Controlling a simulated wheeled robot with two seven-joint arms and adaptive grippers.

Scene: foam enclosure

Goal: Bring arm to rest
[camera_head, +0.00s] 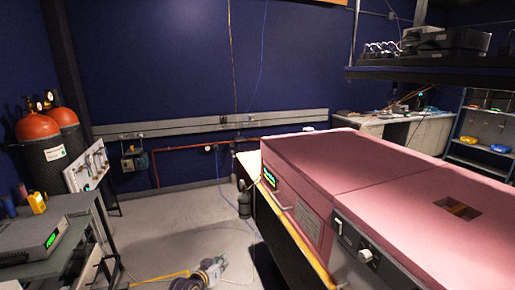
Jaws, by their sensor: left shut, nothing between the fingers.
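My left gripper (188,284) shows only as a small dark shape at the bottom edge, left of the middle, and its fingers are shut with nothing between them. Most of it and its arm are cut off by the frame. It appears low, in front of a grey and yellow device (209,271) on the floor, and I cannot tell the gap between them. My right gripper is not in view.
A large pink-topped machine (400,170) on a bench fills the right side. A grey table with an instrument (35,240) stands at the left, near red-topped gas cylinders (38,128). Shelves (485,125) stand at the far right. The grey floor (180,225) between is mostly clear.

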